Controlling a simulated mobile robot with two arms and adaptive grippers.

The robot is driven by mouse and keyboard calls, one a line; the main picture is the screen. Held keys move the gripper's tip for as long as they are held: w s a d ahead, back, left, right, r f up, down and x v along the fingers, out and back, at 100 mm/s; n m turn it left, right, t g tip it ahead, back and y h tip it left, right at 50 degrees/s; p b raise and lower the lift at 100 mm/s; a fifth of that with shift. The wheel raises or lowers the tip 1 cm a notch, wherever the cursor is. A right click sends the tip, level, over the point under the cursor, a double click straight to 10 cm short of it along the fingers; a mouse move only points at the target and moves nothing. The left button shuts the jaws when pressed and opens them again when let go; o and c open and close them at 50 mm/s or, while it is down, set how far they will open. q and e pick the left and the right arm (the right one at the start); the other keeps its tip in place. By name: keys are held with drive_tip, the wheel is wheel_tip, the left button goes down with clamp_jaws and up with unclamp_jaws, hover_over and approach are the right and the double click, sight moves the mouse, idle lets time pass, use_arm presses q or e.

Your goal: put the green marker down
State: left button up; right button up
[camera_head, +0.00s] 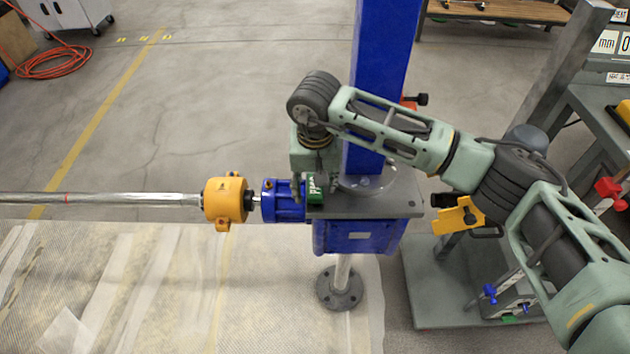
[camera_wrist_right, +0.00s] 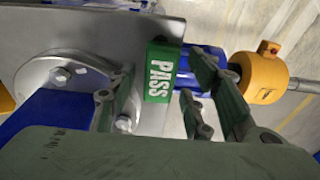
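The green marker, a small block lettered PASS (camera_head: 315,188), is at the left edge of the grey top plate (camera_head: 385,208) of the blue screw jack (camera_head: 357,236). In the right wrist view the marker (camera_wrist_right: 161,72) appears to rest on the plate, lettering facing the camera. My right gripper (camera_head: 310,176) is above the plate's left end. Its fingers (camera_wrist_right: 165,105) stand apart on both sides of the marker, with a visible gap on the left; the gripper looks open. Contact on the right side is unclear. My left gripper is not in view.
A tall blue column (camera_head: 385,60) rises from the plate, close to my right arm. A blue motor-side housing (camera_head: 283,201), an orange coupling (camera_head: 226,200) and a long shaft (camera_head: 100,199) extend left. A workbench (camera_head: 600,115) stands at right.

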sight(315, 192)
drive_tip(key=shift+r, duration=0.1)
drive_tip(key=shift+r+p, duration=0.2)
drive_tip(key=shift+p, duration=0.15)
drive_tip(key=shift+r+b, duration=0.35)
drive_tip(key=shift+r, duration=0.05)
wheel_tip(315, 192, up, 11)
drive_tip(key=s+b, duration=0.1)
drive_tip(key=shift+s+b, duration=0.25)
drive_tip(key=shift+b, duration=0.15)
drive_tip(key=shift+f, duration=0.15)
